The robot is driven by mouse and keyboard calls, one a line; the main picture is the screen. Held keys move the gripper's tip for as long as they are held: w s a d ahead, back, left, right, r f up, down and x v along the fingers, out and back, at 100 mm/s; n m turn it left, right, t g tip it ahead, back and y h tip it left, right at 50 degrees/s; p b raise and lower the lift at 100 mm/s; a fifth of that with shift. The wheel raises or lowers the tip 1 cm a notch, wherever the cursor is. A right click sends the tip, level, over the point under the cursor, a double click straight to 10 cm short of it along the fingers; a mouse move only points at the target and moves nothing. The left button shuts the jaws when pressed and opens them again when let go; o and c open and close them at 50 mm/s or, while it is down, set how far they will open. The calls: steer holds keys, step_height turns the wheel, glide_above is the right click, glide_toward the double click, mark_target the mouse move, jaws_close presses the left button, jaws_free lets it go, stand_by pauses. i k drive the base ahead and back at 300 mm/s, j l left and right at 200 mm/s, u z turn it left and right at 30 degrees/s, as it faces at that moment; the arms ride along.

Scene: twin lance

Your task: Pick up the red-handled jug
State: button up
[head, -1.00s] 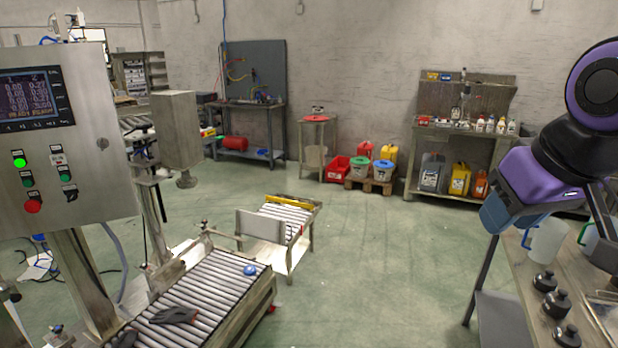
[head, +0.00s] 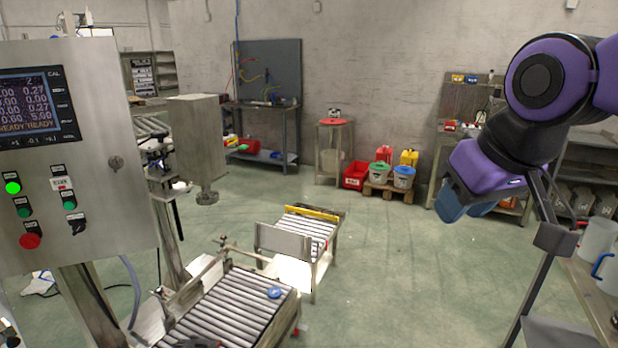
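A pale jug with a red handle (head: 599,240) stands on the bench at the right edge in the head view, partly cut off by the picture edge. A similar jug with a blue handle (head: 610,272) is in front of it. My gripper (head: 467,207), with blue fingers below the purple wrist, hangs in the air left of the bench. Its two fingers show apart with nothing seen between them. It is clear of both jugs.
The bench (head: 588,292) has its near leg and lower shelf at the lower right. A roller conveyor (head: 232,308) and a control panel (head: 75,150) stand at the left. Open green floor (head: 400,270) lies between. Canisters and pails are at the back wall.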

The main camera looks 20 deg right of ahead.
mark_target(600, 233)
steer(key=i+z, duration=0.4)
steer(key=i+j+z, duration=0.1)
steer(key=i+z, duration=0.25)
steer(key=i+l+z, duration=0.1)
steer(key=i+z, duration=0.7)
steer(key=i+j+z, duration=0.1)
steer(key=i+z, duration=0.3)
steer(key=i+j+z, duration=0.25)
steer(key=z, duration=0.15)
steer(key=i+j+z, duration=0.25)
steer(key=i+j, duration=0.25)
steer(key=i, duration=0.05)
